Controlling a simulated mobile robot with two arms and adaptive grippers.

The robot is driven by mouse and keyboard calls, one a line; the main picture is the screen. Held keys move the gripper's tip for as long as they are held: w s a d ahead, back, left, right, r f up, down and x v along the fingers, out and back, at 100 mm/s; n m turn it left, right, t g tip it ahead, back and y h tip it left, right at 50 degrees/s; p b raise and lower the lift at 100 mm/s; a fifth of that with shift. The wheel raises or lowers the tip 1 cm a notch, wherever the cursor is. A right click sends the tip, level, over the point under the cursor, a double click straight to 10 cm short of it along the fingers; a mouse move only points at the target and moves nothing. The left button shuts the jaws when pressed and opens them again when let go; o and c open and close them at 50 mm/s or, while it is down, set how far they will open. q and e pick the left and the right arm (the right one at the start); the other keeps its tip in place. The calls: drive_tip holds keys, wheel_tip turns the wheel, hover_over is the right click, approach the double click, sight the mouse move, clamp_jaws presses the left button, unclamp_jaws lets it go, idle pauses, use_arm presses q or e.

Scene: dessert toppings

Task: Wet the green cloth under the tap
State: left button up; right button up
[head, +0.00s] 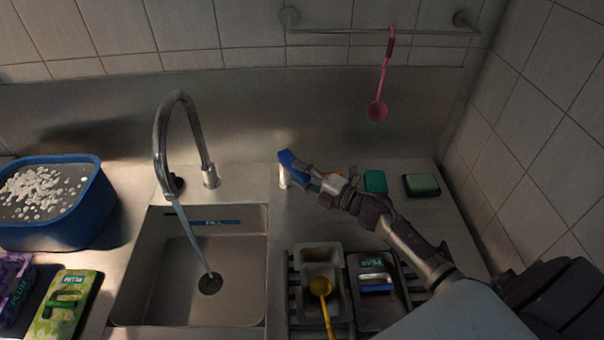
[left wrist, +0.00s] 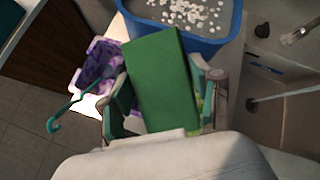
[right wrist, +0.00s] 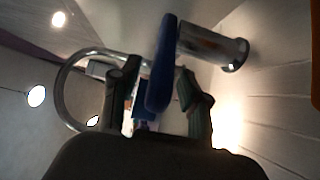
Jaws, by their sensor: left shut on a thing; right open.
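The green cloth (left wrist: 165,80) is a flat green slab in my left gripper (left wrist: 165,105), seen in the left wrist view; the gripper is shut on it. Neither shows in the head view. The curved metal tap (head: 160,130) runs a thin stream of water (head: 195,240) into the sink (head: 140,290); the stream also shows at the right of the left wrist view (left wrist: 285,95), apart from the cloth. My right gripper (head: 305,172) is open at the tap's blue lever (head: 287,158). In the right wrist view the lever (right wrist: 161,60) stands between its fingers; contact is unclear.
A blue tub (head: 60,225) of white pieces stands left of the sink, with purple (head: 14,285) and green (head: 65,300) packs in front. Right of the sink are trays with a yellow ladle (head: 320,287), a teal sponge (head: 375,182) and a green sponge (head: 422,184). A pink ladle (head: 378,108) hangs behind.

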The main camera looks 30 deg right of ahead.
drive_tip(key=shift+c, duration=0.4)
clamp_jaws()
drive_tip(key=shift+s+a+r+m+t+h+p, duration=0.1)
drive_tip(key=shift+a+m+t+h+p, duration=0.2)
drive_tip(key=shift+a+m+h+p, duration=0.3)
drive_tip(key=shift+h, duration=0.4)
drive_tip(key=shift+o, duration=0.4)
unclamp_jaws()
